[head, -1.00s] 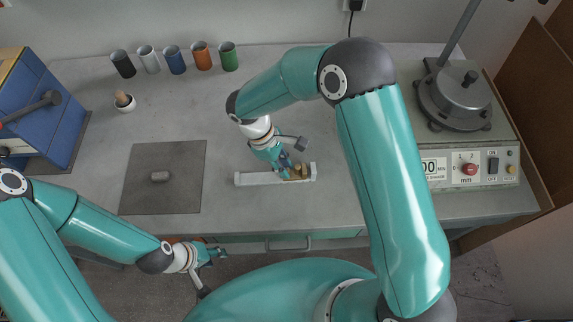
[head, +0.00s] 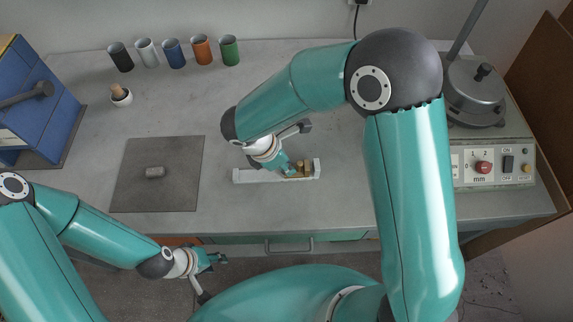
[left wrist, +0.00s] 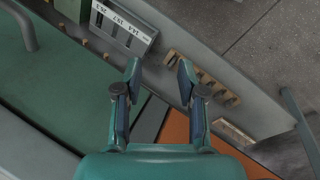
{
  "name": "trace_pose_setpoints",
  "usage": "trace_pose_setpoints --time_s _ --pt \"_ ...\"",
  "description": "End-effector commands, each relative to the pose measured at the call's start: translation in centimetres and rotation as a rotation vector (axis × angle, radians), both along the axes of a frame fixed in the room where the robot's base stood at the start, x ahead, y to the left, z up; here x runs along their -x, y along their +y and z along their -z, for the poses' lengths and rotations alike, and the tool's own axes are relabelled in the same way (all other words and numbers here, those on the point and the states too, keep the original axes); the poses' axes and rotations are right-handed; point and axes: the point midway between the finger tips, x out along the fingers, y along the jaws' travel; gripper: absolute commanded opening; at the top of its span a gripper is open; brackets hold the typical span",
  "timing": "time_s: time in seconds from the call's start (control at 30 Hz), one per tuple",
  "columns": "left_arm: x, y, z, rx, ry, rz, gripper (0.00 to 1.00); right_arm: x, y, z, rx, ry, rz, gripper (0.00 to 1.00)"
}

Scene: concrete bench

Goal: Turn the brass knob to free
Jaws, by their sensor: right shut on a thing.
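The brass knob (head: 300,168) sits at the right end of a pale, narrow fixture (head: 250,177) on the bench. My right gripper (head: 291,171) reaches down to it from the upper left and is shut on it. The fingers partly cover the knob, so its exact angle cannot be read. My left gripper (head: 217,258) is low, in front of the bench edge, away from the knob. In the left wrist view its two fingers (left wrist: 160,72) stand apart with nothing between them.
Several coloured cups (head: 201,50) stand along the back. A machine with switches (head: 495,168) is at the right, a blue cabinet (head: 40,110) at the left.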

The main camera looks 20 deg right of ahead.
Motion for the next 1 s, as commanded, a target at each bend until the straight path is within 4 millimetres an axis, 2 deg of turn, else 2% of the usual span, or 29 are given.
trace_pose_setpoints --time_s 0.4,0.9,0.93,1.0 --pt "0.0 0.0 0.95 0.0 0.0 0.0 0.4 0.16 -0.11 0.0 0.0 -0.001 -0.196 0.0" --pt "0.0 0.0 0.98 0.0 0.0 0.0 0.4 0.18 -0.17 -0.06 0.001 0.0 -0.217 0.0" --pt "0.0 0.0 0.98 0.0 0.0 0.0 0.4 0.18 -0.17 -0.06 0.001 -0.001 -0.216 0.2" --pt "0.0 0.0 0.98 0.0 0.0 0.0 0.4 0.17 -0.16 -0.06 0.001 -0.001 -0.216 0.31"
